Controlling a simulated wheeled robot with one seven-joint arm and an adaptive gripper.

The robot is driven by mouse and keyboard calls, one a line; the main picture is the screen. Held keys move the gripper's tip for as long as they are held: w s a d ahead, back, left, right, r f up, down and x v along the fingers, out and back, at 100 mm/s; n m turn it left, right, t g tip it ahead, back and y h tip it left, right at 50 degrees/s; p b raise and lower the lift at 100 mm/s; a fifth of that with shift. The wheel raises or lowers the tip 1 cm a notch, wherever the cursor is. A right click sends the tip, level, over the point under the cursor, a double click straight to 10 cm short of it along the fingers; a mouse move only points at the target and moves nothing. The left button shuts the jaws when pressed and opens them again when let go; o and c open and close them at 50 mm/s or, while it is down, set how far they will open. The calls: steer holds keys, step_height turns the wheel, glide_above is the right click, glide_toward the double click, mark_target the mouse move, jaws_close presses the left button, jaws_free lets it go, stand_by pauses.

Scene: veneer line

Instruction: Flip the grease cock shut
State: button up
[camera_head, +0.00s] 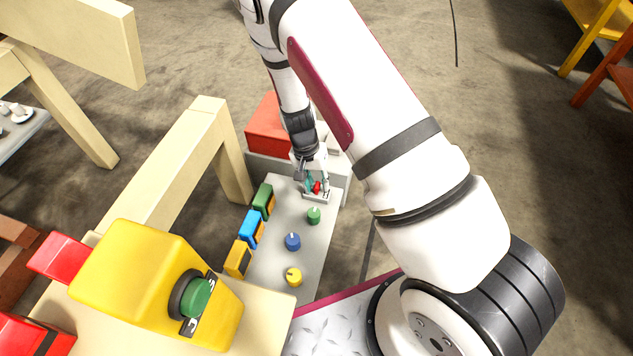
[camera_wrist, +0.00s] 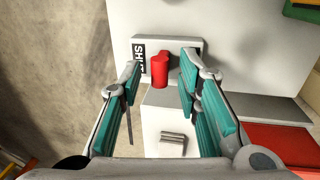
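The grease cock shows as a red cylindrical handle (camera_wrist: 160,72) on a small light plate (camera_wrist: 203,45) in the wrist view. The plate has a dark label on its left starting "SHU", the rest covered by my left finger. In the head view the red handle (camera_head: 317,187) is small and partly hidden at the far end of a grey panel. My gripper (camera_wrist: 163,63) is open, its teal-padded fingers on either side of the handle with a gap at each side. In the head view my gripper (camera_head: 316,178) reaches down over that panel end.
Green (camera_head: 314,215), blue (camera_head: 293,241) and yellow (camera_head: 293,277) knobs stand along the grey panel (camera_head: 270,265). Coloured blocks line its left edge. A red box (camera_head: 268,128) lies beyond. A yellow box with a green button (camera_head: 196,297) stands in front left.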

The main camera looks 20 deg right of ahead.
jaws_close()
steer(key=shift+d, duration=0.1)
steer(key=shift+s+d+f+t+y+b, duration=0.1)
steer(key=shift+s+d+t+y+b, duration=0.15)
steer(key=shift+y+b, duration=0.3)
steer(key=shift+s+d+f+t+y+b, duration=0.15)
steer(key=shift+t+y+b, duration=0.2)
steer(key=shift+b, duration=0.3)
steer(key=shift+s+d+t+y+b, duration=0.1)
steer(key=shift+s+t+y+b, duration=0.15)
steer(key=shift+t+y, duration=0.2)
steer(key=shift+r, duration=0.1)
steer(key=shift+y, duration=0.25)
steer(key=shift+o, duration=1.4)
jaws_free()
steer(key=shift+w, duration=0.1)
